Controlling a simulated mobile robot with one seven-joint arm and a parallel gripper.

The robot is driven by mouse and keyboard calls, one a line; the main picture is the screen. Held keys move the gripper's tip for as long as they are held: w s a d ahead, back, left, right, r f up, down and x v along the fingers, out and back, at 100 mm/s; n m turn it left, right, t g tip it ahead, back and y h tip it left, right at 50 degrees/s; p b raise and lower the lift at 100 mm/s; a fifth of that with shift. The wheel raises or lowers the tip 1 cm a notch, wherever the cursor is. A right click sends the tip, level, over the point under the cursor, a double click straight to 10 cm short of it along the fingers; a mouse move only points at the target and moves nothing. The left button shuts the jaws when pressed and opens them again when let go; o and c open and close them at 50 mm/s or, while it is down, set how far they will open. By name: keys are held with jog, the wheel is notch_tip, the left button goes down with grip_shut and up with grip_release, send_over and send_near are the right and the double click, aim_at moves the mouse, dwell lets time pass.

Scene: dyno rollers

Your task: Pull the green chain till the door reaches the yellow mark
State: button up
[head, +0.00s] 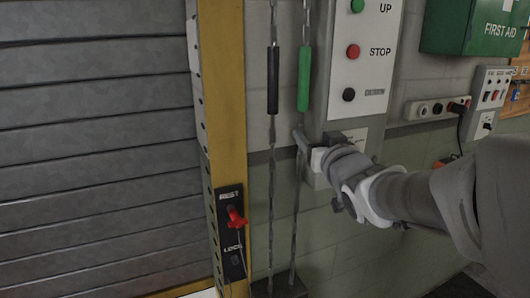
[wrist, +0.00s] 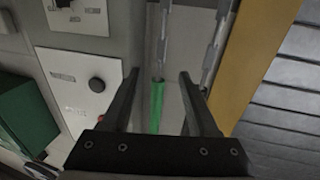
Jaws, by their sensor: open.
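The green chain (head: 304,78) hangs beside the control box, its green sleeve above grey links. In the wrist view the green sleeve (wrist: 157,106) shows between my two fingers. My gripper (head: 303,140) is open, just below the sleeve, by the chain's lower links. I cannot tell whether it touches the chain. The door (head: 95,130) is a grey slatted shutter filling the left of the head view, and its slats show at the right of the wrist view. I cannot make out a separate yellow mark on the yellow post (head: 226,110).
A second chain with a black sleeve (head: 273,80) hangs close to the left. A control box (head: 347,60) with UP and STOP buttons stands just right. A red lock handle (head: 236,217) sits on the post. A green first aid box (head: 470,27) and sockets (head: 437,109) are further right.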

jog(key=s, duration=0.9)
jog(key=shift+s+d, duration=0.2)
jog(key=shift+d, duration=0.2)
jog(key=shift+d+f, duration=0.1)
jog(key=shift+f, duration=0.05)
